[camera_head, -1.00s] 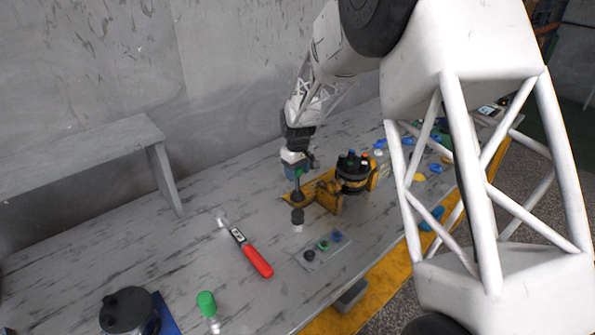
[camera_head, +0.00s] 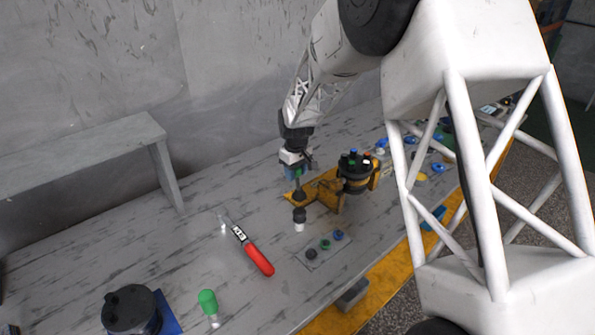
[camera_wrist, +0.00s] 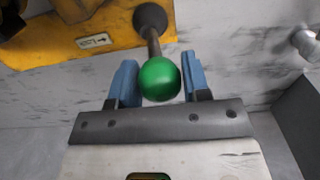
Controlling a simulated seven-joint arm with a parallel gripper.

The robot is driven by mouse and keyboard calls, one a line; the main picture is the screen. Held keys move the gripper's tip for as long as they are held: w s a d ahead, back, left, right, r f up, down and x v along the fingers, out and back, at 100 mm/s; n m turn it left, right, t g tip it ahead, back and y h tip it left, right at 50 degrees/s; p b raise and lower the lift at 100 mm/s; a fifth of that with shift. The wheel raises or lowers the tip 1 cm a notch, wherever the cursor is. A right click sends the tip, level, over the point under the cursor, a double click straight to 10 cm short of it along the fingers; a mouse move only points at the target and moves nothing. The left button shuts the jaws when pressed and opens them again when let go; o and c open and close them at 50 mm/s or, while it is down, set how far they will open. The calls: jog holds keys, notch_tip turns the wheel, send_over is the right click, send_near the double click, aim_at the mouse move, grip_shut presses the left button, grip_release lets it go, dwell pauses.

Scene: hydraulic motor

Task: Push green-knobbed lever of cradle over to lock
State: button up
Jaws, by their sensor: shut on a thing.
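The yellow cradle (camera_head: 318,190) stands on the grey bench, with the dark motor (camera_head: 355,178) on its right part. In the wrist view the cradle (camera_wrist: 40,48) fills the upper left. Its lever (camera_wrist: 153,42) rises from a dark round base and ends in a green knob (camera_wrist: 160,80). My gripper (camera_wrist: 158,65) has its blue fingers on either side of the knob and is shut on it. In the head view my gripper (camera_head: 298,172) is over the cradle's left end, and the knob is mostly hidden there.
A small lettered label (camera_wrist: 94,41) is on the cradle near the lever. A red-handled tool (camera_head: 256,258) and a green-capped item (camera_head: 208,302) lie in front to the left. A plate with small coloured parts (camera_head: 325,246) is near the front edge.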

jog(key=shift+s+a+f, duration=0.2)
jog(key=shift+s+a, duration=0.25)
jog(key=shift+s+a+f, duration=0.15)
jog(key=shift+s+a, duration=0.3)
dwell(1.0)
jog(key=shift+s+a+f, duration=0.1)
jog(key=shift+s+a, duration=0.05)
jog(key=shift+s, duration=0.05)
dwell(0.6)
jog(key=shift+s+a+f, duration=0.15)
jog(key=shift+s+a, duration=0.05)
jog(key=shift+a, duration=0.05)
jog(key=shift+o, duration=0.2)
jog(key=shift+s+a+f, duration=0.2)
jog(key=shift+s+f, duration=0.1)
jog(key=shift+o, duration=0.3)
jog(key=shift+a+f, duration=0.1)
jog(key=o, duration=0.5)
